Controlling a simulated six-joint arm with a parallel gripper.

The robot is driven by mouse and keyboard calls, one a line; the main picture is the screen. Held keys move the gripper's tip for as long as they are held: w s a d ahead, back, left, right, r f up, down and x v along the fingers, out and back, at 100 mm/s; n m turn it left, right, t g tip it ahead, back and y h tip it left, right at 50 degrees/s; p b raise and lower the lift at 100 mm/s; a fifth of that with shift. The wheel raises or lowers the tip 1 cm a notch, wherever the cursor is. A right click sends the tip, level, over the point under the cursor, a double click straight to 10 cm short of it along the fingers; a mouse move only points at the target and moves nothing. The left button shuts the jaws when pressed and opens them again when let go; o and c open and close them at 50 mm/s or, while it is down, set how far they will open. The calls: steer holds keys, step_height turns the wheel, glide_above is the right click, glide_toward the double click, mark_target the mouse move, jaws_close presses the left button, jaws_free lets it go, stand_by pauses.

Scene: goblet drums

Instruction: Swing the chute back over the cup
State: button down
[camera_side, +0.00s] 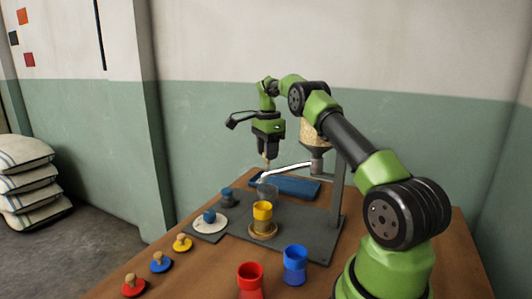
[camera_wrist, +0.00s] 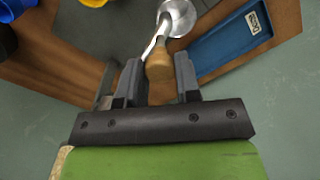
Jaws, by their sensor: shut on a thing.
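The metal chute (camera_side: 290,169) slopes from under the grain hopper (camera_side: 313,137) down to the left. A yellow cup (camera_side: 262,211) stands upright on a round brass-coloured base in front of that, apart from the chute's end. My gripper (camera_side: 267,153) points down at the chute's outer end, shut on its wooden handle (camera_side: 266,164). In the wrist view the handle (camera_wrist: 159,65) is between the jaws (camera_wrist: 159,82), and the chute (camera_wrist: 154,42) runs up behind it.
A blue tray (camera_side: 292,186) lies behind the dark plate (camera_side: 295,232); a post (camera_side: 338,190) rises at the plate's right. A white disc (camera_side: 210,225) with a blue knob is at left. Blue (camera_side: 295,262) and red (camera_side: 251,280) cups stand in front, with several coloured knobbed discs at left.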

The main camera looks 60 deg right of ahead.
steer(key=shift+d+m, duration=0.3)
steer(key=shift+d, duration=0.1)
stand_by(0.3)
steer(key=c, duration=0.8)
jaws_free()
steer(key=shift+a, duration=0.15)
